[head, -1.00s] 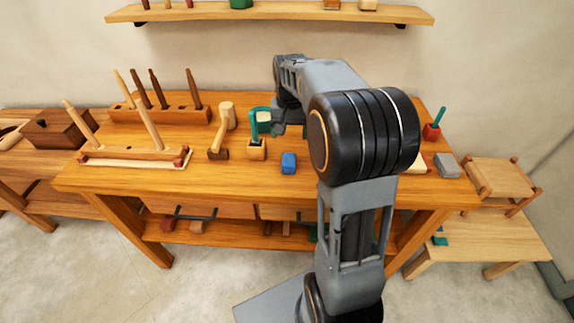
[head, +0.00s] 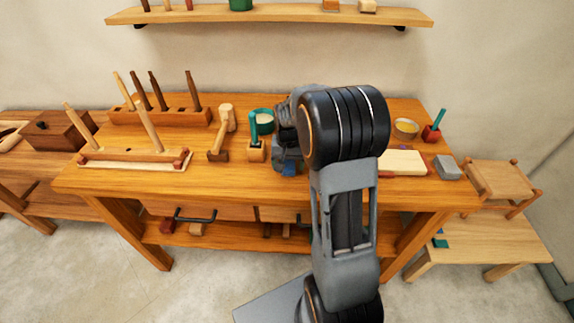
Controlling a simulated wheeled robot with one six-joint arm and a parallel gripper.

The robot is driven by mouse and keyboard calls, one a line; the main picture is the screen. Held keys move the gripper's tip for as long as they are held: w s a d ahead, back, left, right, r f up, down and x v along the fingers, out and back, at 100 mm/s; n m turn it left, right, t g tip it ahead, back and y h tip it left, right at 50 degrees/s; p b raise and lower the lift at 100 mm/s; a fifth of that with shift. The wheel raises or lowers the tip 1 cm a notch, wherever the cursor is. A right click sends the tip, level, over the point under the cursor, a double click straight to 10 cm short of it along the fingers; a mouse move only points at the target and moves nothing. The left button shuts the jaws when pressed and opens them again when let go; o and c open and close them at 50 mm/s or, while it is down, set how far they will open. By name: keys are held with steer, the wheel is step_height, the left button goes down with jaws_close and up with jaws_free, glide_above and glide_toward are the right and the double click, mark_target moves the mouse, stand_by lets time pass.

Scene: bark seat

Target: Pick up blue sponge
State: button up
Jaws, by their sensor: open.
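The blue sponge (head: 287,169) lies on the orange wooden workbench (head: 230,178), near its front middle. Only a small blue part of it shows in the head view; my arm and gripper cover the rest. My gripper (head: 288,159) is open and points down at the sponge, over or around it. Whether the jaws touch the sponge cannot be told from this angle.
A mallet (head: 221,134) stands further left. A pale board (head: 402,163) and grey block (head: 448,167) lie right.

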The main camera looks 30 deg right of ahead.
steer(key=shift+f, duration=0.4)
steer(key=shift+c, duration=0.4)
steer(key=c, duration=0.9)
steer(key=shift+o, duration=0.2)
steer(key=shift+r, duration=0.1)
